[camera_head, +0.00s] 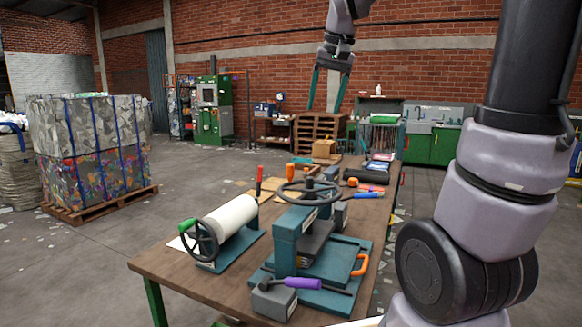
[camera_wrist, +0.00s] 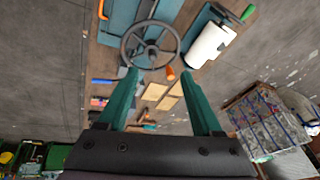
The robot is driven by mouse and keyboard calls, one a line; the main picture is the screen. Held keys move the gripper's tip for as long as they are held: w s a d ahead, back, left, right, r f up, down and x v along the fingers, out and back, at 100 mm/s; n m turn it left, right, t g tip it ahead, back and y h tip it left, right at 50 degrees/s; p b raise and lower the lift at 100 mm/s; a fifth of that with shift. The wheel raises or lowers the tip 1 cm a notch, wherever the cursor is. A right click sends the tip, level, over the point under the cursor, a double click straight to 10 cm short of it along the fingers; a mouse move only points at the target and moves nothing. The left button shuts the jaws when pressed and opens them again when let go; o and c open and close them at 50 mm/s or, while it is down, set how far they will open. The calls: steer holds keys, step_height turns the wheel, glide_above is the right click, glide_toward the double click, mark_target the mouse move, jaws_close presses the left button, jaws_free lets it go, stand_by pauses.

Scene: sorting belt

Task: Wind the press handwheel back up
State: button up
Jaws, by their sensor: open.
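The press (camera_head: 290,242) is a teal frame standing on the near part of the wooden workbench. Its dark spoked handwheel (camera_head: 308,193) lies flat on top. The handwheel also shows in the wrist view (camera_wrist: 150,34), just beyond and between my fingertips. My gripper (camera_head: 332,76) has long teal fingers pointing down, high above the bench. In the wrist view my gripper (camera_wrist: 160,76) is open with nothing between its fingers, and it is apart from the wheel. A grey block under the press screw is partly hidden by the frame.
Left of the press stands a white roller (camera_head: 229,220) with its own crank wheel (camera_head: 199,240) and green handle. A purple-handled tool (camera_head: 302,283) lies in front, and an orange handle (camera_head: 360,264) is at the right. Screwdrivers and small items crowd the bench (camera_head: 160,262) behind.

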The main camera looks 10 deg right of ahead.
steer(key=w+a+f+g, duration=0.2)
steer(key=w+f, duration=0.1)
steer(key=w, duration=1)
steer(key=g+h, duration=0.1)
steer(key=g, duration=0.1)
glide_toward(290, 166)
steer(key=w, duration=0.1)
steer(key=shift+w+d+f, duration=0.15)
steer(key=shift+w, duration=0.05)
step_height(290, 166, down, 10)
steer(key=shift+f, duration=0.1)
jaws_close()
